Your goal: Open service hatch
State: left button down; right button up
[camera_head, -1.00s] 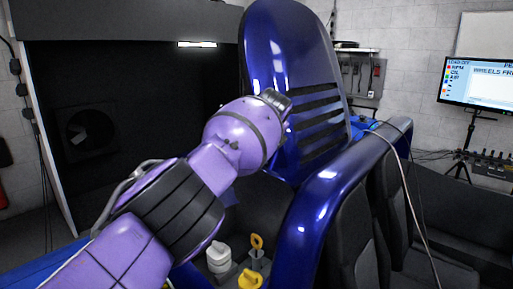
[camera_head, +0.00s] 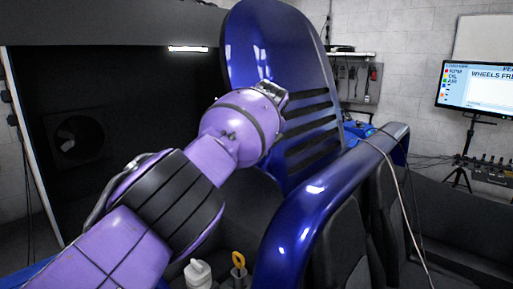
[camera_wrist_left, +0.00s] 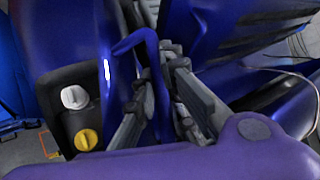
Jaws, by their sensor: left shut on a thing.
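The service hatch (camera_head: 280,60) is a glossy dark blue panel with black louvre slots, standing raised and tilted back in the head view. My left arm reaches up to its left edge, and the left gripper (camera_head: 270,94) is mostly hidden behind my wrist there. In the left wrist view, the left gripper (camera_wrist_left: 160,65) is shut on a bent blue handle (camera_wrist_left: 135,42). Part of the louvred hatch (camera_wrist_left: 226,30) shows at the upper right of that view. My right gripper is not in view.
Below the hatch are a white cap (camera_head: 198,273), a yellow ring handle (camera_head: 238,259) and a yellow cap (camera_wrist_left: 86,139). A blue body frame (camera_head: 310,200) curves at the right, with a cable (camera_head: 398,170) over it. A monitor (camera_head: 485,88) stands back right.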

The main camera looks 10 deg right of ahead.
pick_arm(q)
jog(key=shift+a+r, duration=0.1)
jog(key=c, duration=1.8)
grip_release()
jog(key=shift+s+r, duration=0.3)
jog(key=shift+r, duration=0.05)
jog(key=v, duration=1.1)
jog(key=shift+s, duration=0.1)
jog(key=shift+f, duration=0.1)
